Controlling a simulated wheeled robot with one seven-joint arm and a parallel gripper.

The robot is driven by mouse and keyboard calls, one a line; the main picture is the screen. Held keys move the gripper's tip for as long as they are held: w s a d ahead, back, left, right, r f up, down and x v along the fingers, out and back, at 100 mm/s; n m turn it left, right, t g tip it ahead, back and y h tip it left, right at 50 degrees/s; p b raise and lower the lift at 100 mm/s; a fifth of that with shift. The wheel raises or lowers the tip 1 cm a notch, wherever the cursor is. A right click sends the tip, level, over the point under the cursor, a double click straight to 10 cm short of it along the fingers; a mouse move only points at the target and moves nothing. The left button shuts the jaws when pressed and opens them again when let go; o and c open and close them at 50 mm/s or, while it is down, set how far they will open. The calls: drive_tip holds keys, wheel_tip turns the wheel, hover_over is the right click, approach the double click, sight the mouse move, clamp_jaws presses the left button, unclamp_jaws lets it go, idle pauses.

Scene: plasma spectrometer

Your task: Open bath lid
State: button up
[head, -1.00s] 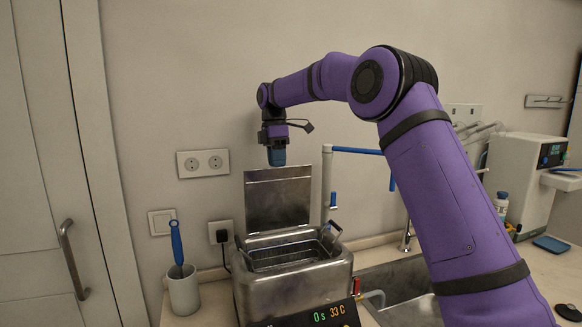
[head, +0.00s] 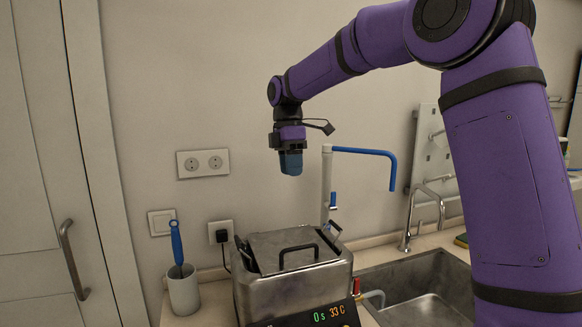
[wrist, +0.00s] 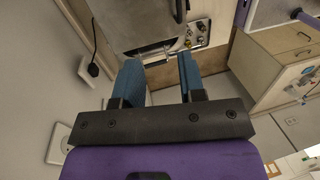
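The steel bath (head: 290,295) stands on the counter, with a lit display reading 0 s and 33 C at its front. Its metal lid (head: 262,246) now lies flat over the opening, with a dark handle (head: 298,250) near its front edge. The lid (wrist: 135,22) and its handle (wrist: 179,10) also show at the top of the wrist view. My gripper (head: 291,164) hangs in the air well above the lid, fingers down and touching nothing. In the wrist view, my gripper (wrist: 158,75) has its two blue fingers apart with nothing between them.
A cup with a blue-handled brush (head: 184,290) stands left of the bath. A white post with a blue bent tube (head: 365,152) rises behind it. A sink (head: 425,285) with a tap (head: 408,225) is to the right. Wall sockets (head: 203,163) are behind.

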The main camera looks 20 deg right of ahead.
idle(0.4)
wheel_tip(320, 180, up, 3)
drive_tip(key=m+t, duration=0.2)
drive_tip(key=m, duration=0.1)
hover_over(302, 248)
drive_tip(key=d, duration=0.1)
drive_tip(key=s+d+r+m+t, duration=0.1)
drive_tip(key=s+d+m+t, duration=0.1)
drive_tip(key=s+m, duration=0.5)
drive_tip(key=s+d+f+m+t, duration=0.2)
drive_tip(key=s+f+m, duration=0.15)
drive_tip(key=s, duration=0.65)
drive_tip(key=s+d+f+m+t, duration=0.2)
drive_tip(key=s+m, duration=0.3)
drive_tip(key=s, duration=0.5)
drive_tip(key=w+a+f+n+g, duration=0.2)
drive_tip(key=w+a+n, duration=0.2)
drive_tip(key=w+n, duration=0.7)
drive_tip(key=w+a+f+n+g, duration=0.1)
drive_tip(key=w+a+f+n, duration=0.15)
drive_tip(key=w+n, duration=0.85)
drive_tip(key=w+f+m, duration=0.1)
drive_tip(key=f, duration=0.2)
drive_tip(key=w+f+m, duration=0.1)
drive_tip(key=w+f, duration=0.1)
drive_tip(key=f, duration=0.1)
drive_tip(key=w+f+m, duration=0.1)
drive_tip(key=w+f, duration=0.1)
drive_tip(key=f, duration=0.2)
drive_tip(key=shift+a+m, duration=0.25)
